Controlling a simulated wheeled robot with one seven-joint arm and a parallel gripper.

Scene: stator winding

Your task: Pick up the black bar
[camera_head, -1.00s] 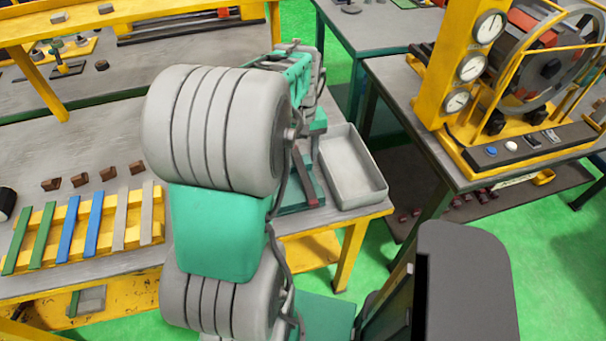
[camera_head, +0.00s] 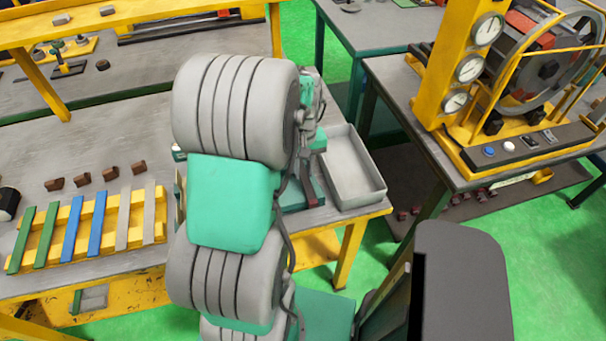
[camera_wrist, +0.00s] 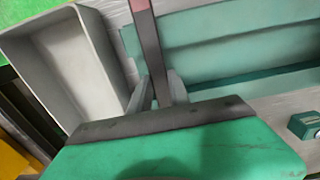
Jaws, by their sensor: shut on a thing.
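The black bar (camera_wrist: 152,52) shows in the wrist view as a narrow dark strip with a dull red end at the top edge. My gripper (camera_wrist: 158,90) is shut on it, with a grey finger on each side. The bar's lower end is hidden behind my gripper's body. A teal block (camera_wrist: 225,40) lies behind and to the right of the bar; I cannot tell whether the bar touches it. In the head view my arm hides my gripper. A dark reddish strip (camera_head: 309,190) shows just right of my arm and may be the bar.
A grey open tray (camera_head: 372,190) stands right of the teal block and also shows in the wrist view (camera_wrist: 95,40). A yellow rack (camera_head: 150,229) with green, blue and grey strips lies on the left. A gauge machine (camera_head: 440,75) stands on the right-hand table.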

